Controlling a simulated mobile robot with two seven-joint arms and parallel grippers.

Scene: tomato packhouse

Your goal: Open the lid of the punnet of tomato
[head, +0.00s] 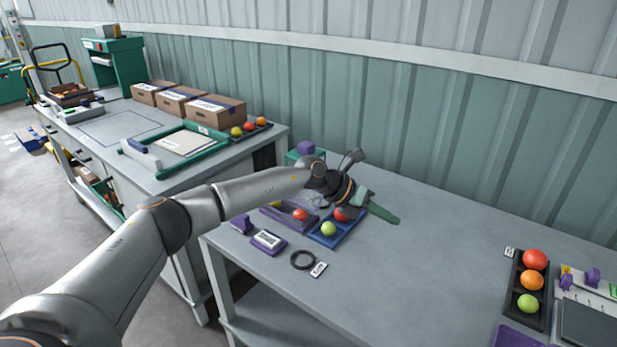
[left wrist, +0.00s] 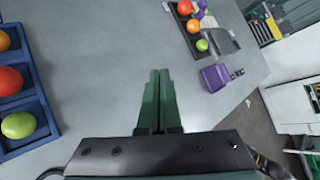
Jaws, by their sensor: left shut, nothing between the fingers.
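My left gripper (head: 388,214) is over the table, just right of the blue tray, with its green fingers pointing right. In the left wrist view its fingers (left wrist: 159,78) lie together with nothing between them. A clear, glassy shape (head: 311,196), perhaps the punnet, shows behind the purple tray and partly behind my left wrist. I cannot make out its lid or whether it is open. The blue tray (head: 323,242) holds tomatoes and is partly covered by my gripper. It also shows at the left of the left wrist view (left wrist: 42,128). My right gripper is not in view.
A purple tray (head: 311,224) with tomatoes stands beside the blue one. A black ring (head: 303,260) and small label (head: 319,270) lie in front. A black tomato tray (head: 518,299) stands at the right. The table (head: 430,270) between is clear. A corrugated wall runs behind.

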